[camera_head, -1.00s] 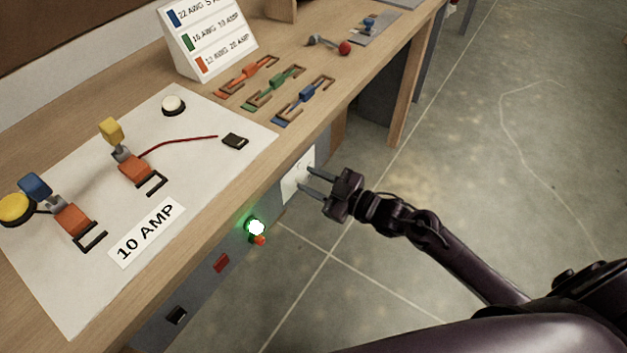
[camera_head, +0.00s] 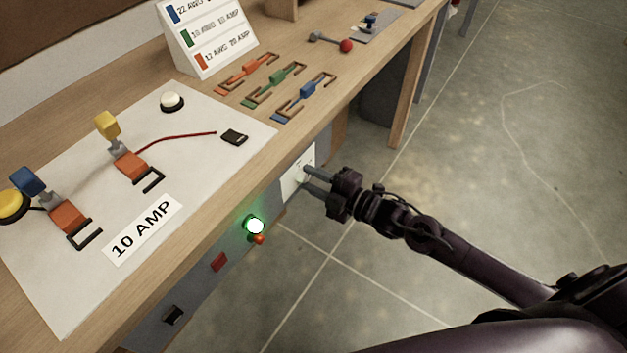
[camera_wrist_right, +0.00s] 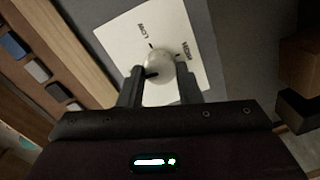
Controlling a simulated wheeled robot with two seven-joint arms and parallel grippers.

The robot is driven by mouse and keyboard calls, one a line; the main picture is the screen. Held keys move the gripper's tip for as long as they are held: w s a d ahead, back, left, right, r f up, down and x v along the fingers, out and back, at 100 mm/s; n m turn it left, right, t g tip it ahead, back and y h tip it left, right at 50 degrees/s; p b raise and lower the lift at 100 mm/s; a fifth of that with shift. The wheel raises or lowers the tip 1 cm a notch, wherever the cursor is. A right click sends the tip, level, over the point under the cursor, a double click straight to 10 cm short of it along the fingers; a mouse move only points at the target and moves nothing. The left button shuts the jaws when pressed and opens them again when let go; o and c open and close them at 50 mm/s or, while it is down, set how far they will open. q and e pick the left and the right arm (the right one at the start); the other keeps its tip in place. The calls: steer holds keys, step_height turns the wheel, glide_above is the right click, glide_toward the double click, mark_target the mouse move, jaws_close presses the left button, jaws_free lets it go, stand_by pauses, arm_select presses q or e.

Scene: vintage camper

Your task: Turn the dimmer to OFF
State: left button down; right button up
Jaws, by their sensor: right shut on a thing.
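The dimmer is a white plate (camera_head: 290,188) on the grey front panel below the bench edge. In the right wrist view the plate (camera_wrist_right: 120,38) carries printed words, too small to read surely, and a round pale knob (camera_wrist_right: 158,64) with a dark pointer mark. My right gripper (camera_head: 305,176) reaches the plate from the right. In the wrist view its fingers (camera_wrist_right: 160,76) stand on both sides of the knob, shut on it. The fingers hide part of the knob and plate. My left gripper is not in view.
The bench edge (camera_head: 225,190) runs just above the panel. A lit green lamp (camera_head: 254,225), a red switch (camera_head: 219,262) and a black switch (camera_head: 173,314) sit left of the dimmer. The floor (camera_head: 520,130) to the right is clear.

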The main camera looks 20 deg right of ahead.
steer(key=shift+n, duration=0.7)
steer(key=o, duration=1)
steer(key=shift+v, duration=3.95)
